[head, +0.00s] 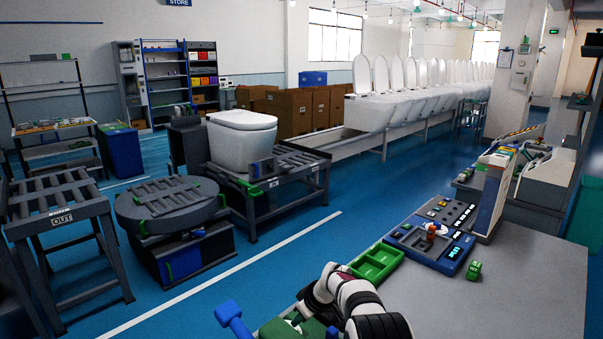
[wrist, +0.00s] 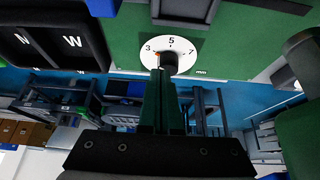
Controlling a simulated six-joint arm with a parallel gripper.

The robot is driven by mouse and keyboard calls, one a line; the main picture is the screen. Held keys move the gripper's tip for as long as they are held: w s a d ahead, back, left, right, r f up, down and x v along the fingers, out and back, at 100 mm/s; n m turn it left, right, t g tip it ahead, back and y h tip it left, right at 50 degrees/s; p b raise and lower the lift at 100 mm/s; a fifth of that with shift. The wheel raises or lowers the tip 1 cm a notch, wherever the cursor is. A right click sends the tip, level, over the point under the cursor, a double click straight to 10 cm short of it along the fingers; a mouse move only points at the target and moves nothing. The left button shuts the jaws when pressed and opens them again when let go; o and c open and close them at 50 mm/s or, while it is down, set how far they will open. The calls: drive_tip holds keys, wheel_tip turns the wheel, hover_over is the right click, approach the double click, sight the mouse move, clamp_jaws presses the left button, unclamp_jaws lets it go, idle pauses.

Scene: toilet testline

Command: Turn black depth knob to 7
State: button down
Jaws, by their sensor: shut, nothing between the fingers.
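The black depth knob (wrist: 169,60) sits at the middle of a white round dial (wrist: 184,47) on a green panel, in the upper middle of the wrist view. The dial reads 3, 5 and 7, with "mm" below right. A small orange mark shows at the knob's upper left, near the 3. My gripper (wrist: 163,76) has its dark green fingers together, just below and partly in front of the knob. Nothing shows between them. I cannot tell whether they touch the knob. In the head view my arm covers the area and the dial is hidden.
Black blocks marked N and W (wrist: 62,40) stand left of the dial. A dark post (wrist: 184,10) is just above it. In the head view, a green tray (head: 376,262) and a blue control panel (head: 432,240) lie beyond my arm. The grey bench (head: 500,290) at right is largely clear.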

drive_tip(key=shift+f, duration=1.8)
drive_tip(key=shift+w+a, duration=0.1)
drive_tip(key=shift+a, duration=0.2)
drive_tip(key=shift+s+a, duration=0.3)
drive_tip(key=shift+s, duration=0.25)
drive_tip(key=shift+a, duration=0.1)
drive_tip(key=shift+s+a, duration=0.25)
drive_tip(key=shift+a, duration=0.15)
drive_tip(key=shift+s, duration=0.1)
